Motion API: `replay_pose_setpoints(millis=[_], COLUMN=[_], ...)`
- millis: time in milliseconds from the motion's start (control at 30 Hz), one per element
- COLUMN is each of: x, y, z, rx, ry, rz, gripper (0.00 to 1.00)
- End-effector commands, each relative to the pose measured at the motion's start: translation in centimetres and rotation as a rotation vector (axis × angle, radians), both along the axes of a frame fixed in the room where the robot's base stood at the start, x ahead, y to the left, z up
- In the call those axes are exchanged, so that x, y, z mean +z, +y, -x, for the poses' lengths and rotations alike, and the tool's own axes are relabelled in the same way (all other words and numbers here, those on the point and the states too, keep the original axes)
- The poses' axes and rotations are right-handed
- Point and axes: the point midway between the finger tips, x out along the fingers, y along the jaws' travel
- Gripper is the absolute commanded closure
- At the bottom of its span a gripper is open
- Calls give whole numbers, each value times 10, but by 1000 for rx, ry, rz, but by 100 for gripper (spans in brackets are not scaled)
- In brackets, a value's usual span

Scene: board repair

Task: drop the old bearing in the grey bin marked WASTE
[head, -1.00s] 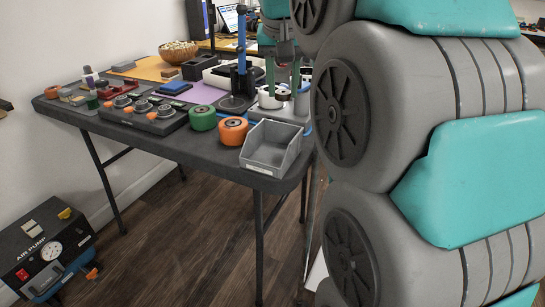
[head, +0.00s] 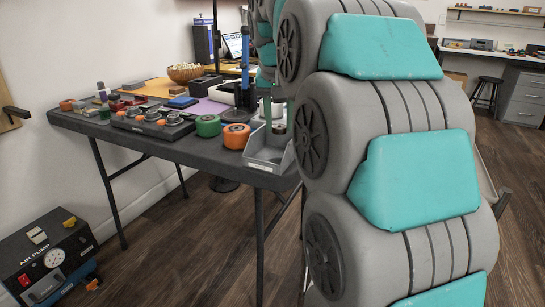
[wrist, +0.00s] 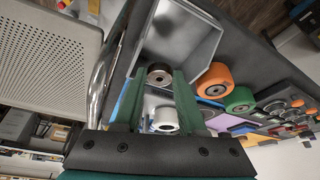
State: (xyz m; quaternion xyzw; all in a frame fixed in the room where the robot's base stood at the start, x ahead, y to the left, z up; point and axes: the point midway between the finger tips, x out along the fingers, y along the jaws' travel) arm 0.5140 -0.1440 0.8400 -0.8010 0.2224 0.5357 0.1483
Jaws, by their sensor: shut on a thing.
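The grey bin (head: 255,161) stands at the table's near right corner in the head view, with a pale label on its front too small to read. In the wrist view the open bin (wrist: 183,38) lies just beyond my fingertips. My gripper (wrist: 158,76) is shut on the old bearing (wrist: 159,69), a dark metal ring between the green fingers. In the head view my gripper (head: 278,122) hangs over the back part of the bin, with the bearing (head: 279,129) low between the fingers. The bearing's exact height over the bin is hard to tell.
An orange roller (head: 236,136) and a green roller (head: 207,126) stand left of the bin. A white ring-shaped part (wrist: 163,119) shows below the bearing in the wrist view. My arm hides the table's right end in the head view. An air pump (head: 50,262) stands on the floor.

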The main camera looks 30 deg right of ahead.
Motion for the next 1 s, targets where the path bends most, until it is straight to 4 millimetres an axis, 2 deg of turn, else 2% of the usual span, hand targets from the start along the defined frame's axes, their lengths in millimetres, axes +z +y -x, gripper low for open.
replay_pose_setpoints(millis=[300, 333, 600, 633, 867, 1000], x=[-3, -3, -3, -3, -3, 4], y=[0, 0, 0, 0, 0, 1], z=[0, 0, 0, 0, 0, 2], rx=[0, 0, 0, 0, 0, -1], ry=[-1, -1, -1, -1, -1, -3], rz=[1, 1, 1, 1, 1, 0], gripper=[100, 58, 28, 25, 25, 25])
